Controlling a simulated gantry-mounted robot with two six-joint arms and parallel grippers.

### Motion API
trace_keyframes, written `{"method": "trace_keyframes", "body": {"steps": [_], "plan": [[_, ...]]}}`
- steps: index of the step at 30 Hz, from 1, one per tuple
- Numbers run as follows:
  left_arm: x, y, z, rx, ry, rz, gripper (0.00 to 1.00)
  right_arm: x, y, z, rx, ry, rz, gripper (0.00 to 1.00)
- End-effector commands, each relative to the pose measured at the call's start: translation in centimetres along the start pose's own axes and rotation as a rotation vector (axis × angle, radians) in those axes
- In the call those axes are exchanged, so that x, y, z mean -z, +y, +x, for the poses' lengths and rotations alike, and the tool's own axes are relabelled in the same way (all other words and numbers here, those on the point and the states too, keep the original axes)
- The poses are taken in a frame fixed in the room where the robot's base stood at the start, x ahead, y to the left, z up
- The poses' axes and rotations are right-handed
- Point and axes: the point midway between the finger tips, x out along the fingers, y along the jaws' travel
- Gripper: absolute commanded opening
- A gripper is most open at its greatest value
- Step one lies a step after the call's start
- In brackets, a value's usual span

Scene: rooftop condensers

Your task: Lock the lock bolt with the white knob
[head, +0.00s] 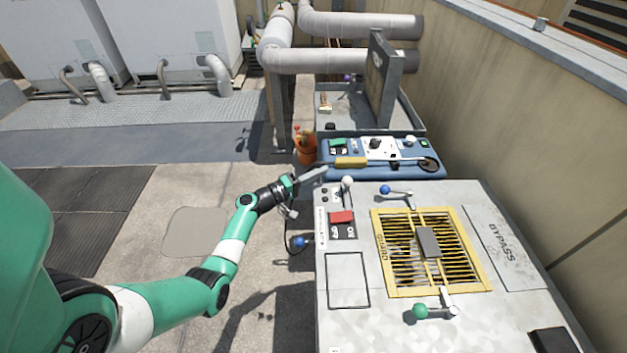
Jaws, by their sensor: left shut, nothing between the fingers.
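The white knob (347,181) is at the far left corner of the grey cabinet top, on a short lever; its bolt is too small to make out, so I cannot tell its position. My left gripper (318,172) is shut and empty. In the picture it is just left of the white knob, with a small gap between them. My right gripper is not in view.
A blue knob (385,189), a green knob (420,310) and a red switch (342,217) are on the cabinet, with a yellow grille (383,253). Another blue knob (300,242) is at its left side. A blue case (340,172) lies behind. Open floor is to the left.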

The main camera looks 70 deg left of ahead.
Motion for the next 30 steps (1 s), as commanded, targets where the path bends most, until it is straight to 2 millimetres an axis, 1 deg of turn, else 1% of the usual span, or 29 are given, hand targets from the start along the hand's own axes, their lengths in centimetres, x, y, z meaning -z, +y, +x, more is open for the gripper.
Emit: {"method": "trace_keyframes", "body": {"steps": [1,7,8,9,12,15,18,27,29,30], "plan": [[-0.2,-0.3,1.2,-0.002,-0.004,0.002,0.0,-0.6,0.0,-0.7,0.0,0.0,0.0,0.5],[-0.2,-0.4,5.5,-0.002,-0.003,0.002,0.0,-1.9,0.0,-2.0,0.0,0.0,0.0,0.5],[-0.6,-0.2,5.5,0.001,-0.003,0.0,0.0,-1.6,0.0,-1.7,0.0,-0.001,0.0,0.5],[-1.4,0.1,5.0,0.002,-0.003,0.0,0.0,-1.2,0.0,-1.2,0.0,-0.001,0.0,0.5],[-2.7,0.1,4.5,0.001,-0.002,0.0,0.0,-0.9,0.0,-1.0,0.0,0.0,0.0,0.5],[-3.5,0.0,4.2,0.001,-0.001,0.0,0.0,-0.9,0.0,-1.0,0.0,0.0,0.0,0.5],[-3.8,0.0,4.0,0.001,-0.001,0.001,0.0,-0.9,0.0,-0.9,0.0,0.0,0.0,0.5],[-3.9,0.0,4.0,0.001,-0.001,0.001,0.0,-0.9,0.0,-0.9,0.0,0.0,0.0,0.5],[-4.3,0.2,3.8,0.001,-0.001,0.001,0.0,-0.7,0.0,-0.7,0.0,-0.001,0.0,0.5],[-4.9,0.3,3.5,0.002,-0.002,0.0,0.0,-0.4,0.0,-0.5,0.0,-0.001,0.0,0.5]]}}
